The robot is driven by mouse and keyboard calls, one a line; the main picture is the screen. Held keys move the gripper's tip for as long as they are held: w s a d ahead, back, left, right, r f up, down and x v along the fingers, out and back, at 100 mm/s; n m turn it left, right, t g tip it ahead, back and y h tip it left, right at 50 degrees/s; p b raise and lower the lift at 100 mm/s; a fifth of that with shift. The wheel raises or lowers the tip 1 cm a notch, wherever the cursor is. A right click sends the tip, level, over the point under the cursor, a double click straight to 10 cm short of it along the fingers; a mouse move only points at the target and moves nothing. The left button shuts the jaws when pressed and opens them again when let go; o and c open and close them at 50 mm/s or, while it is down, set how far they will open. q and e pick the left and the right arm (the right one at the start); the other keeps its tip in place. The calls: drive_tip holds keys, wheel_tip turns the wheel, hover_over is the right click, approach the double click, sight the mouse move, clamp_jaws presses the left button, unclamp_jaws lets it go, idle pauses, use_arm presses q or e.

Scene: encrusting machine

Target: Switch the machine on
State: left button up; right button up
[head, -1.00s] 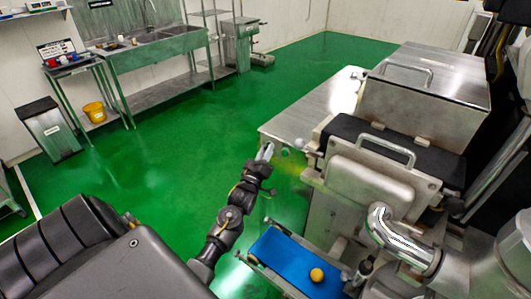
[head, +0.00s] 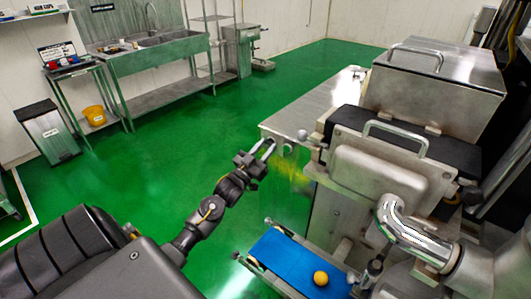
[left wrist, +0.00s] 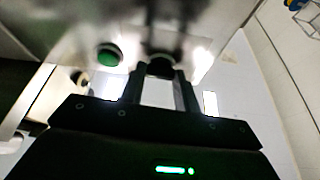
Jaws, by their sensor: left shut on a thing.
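The metal encrusting machine (head: 385,172) stands at the right of the head view. My left gripper (head: 268,148) is at the machine's near left side, its two fingers pointing at the panel there. In the left wrist view the left gripper (left wrist: 160,80) has its fingers on either side of a dark round knob (left wrist: 160,67) and is shut on it. A green round button (left wrist: 110,55) sits to the left of the knob on the same metal panel. Another small dark part (left wrist: 78,77) lies further left, blurred. My right gripper is not in view.
A blue conveyor belt (head: 292,262) with a yellow ball (head: 320,278) on it lies below the gripper. The green floor (head: 150,170) between is clear.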

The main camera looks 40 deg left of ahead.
use_arm(q)
drive_tip(key=m+h+b, duration=0.1)
drive_tip(key=m, duration=0.3)
drive_tip(key=m+g+h, duration=0.1)
drive_tip(key=m+h, duration=0.1)
drive_tip(key=m, duration=0.2)
drive_tip(key=m+g+h+b, duration=0.1)
drive_tip(key=m+h, duration=0.1)
drive_tip(key=m, duration=0.2)
drive_tip(key=shift+a+r+b, duration=0.1)
drive_tip(key=shift+a+b, duration=0.15)
drive_tip(key=shift+b, duration=0.05)
drive_tip(key=shift+m+g+h, duration=0.3)
drive_tip(key=shift+m, duration=0.1)
drive_tip(key=o, duration=1)
